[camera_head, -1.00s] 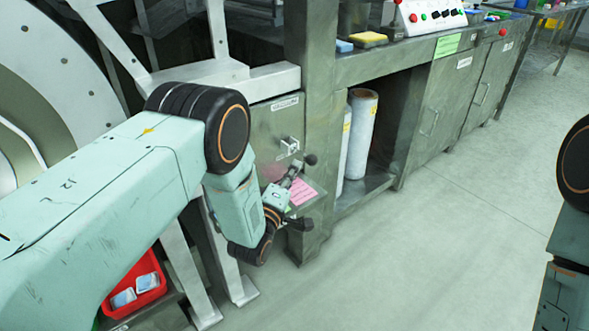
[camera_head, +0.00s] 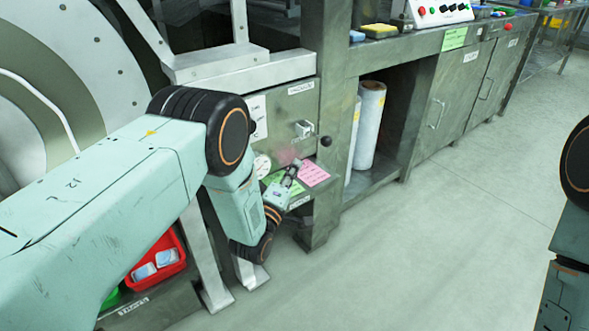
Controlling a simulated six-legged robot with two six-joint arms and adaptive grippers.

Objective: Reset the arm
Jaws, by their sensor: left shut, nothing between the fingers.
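My left arm, pale green with black joints, reaches in from the left and bends down at its elbow. My left gripper (camera_head: 291,173) is small in view, shut and empty. It shows in front of the grey cabinet, over green and pink labels (camera_head: 313,173). From this view I cannot tell whether it touches the cabinet. A black knob (camera_head: 325,141) and a small metal latch (camera_head: 303,128) are just above it on the cabinet front. Part of my right arm shows at the right edge; its gripper is out of view.
A large white drum (camera_head: 95,50) on a metal frame stands at the left. A red bin (camera_head: 165,262) with packets sits low beside my left arm. White cylinders (camera_head: 368,125) stand in the open bay. A control panel (camera_head: 440,12) is on the bench. The floor (camera_head: 430,260) is clear.

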